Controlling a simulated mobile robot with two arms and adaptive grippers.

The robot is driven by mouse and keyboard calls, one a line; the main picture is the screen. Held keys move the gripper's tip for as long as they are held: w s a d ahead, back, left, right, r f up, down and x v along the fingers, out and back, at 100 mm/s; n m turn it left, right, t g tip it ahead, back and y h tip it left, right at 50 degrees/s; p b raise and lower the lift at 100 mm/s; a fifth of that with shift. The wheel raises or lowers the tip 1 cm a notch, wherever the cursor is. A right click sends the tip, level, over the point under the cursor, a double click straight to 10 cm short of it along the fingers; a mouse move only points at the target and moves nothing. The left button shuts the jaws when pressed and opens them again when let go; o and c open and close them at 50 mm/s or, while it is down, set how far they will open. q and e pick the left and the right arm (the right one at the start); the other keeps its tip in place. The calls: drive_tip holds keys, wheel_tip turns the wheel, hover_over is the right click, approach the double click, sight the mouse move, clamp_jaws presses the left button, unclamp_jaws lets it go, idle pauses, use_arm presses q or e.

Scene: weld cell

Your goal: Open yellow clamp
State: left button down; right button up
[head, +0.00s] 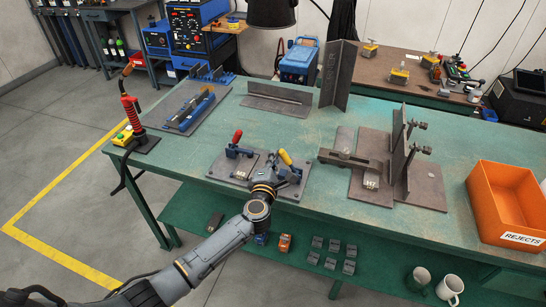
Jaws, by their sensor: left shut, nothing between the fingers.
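The yellow clamp shows its yellow handle (285,157) tilted up and to the left, above a dark body at the right side of a grey fixture plate (222,168). My left gripper (273,165) is over this plate, just left of the yellow clamp. It is shut and empty, seen from behind. The wrist hides part of the plate, and I cannot tell whether the fingers touch the clamp. A second clamp with a red handle (237,137) stands at the plate's back left. My right gripper is out of view.
The plate lies on a green table (300,135). A welded bracket assembly (400,170) stands to the right, and an orange rejects bin (505,200) at the far right. A red torch (130,112) stands at the left corner. Mugs (449,288) sit on the lower shelf.

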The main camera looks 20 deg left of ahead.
sight(286, 155)
use_arm(q)
drive_tip(key=shift+d+r, duration=0.1)
drive_tip(key=shift+r, duration=0.05)
drive_tip(key=p, duration=0.1)
drive_tip(key=d+r+m+p, duration=0.1)
drive_tip(key=shift+d+r+p, duration=0.2)
drive_tip(key=shift+d+p, duration=0.05)
drive_tip(key=shift+p, duration=0.1)
drive_tip(key=shift+d+r+m+p, duration=0.2)
drive_tip(key=shift+d+m+p, duration=0.15)
drive_tip(key=shift+m, duration=0.25)
drive_tip(key=shift+d+r+m+t+p, duration=0.15)
drive_tip(key=shift+d+m+t+p, duration=0.2)
drive_tip(key=shift+m, duration=0.65)
drive_tip(key=shift+s+d+r+m, duration=0.1)
drive_tip(key=shift+d+m, duration=0.2)
drive_tip(key=shift+m, duration=0.1)
drive_tip(key=shift+d+m+t+p, duration=0.25)
drive_tip(key=shift+d+m+p, duration=0.15)
drive_tip(key=shift+d+m, duration=1.25)
drive_tip(key=shift+d+m+t+p, duration=0.3)
drive_tip(key=shift+d+m, duration=0.8)
drive_tip(key=shift+m, duration=0.95)
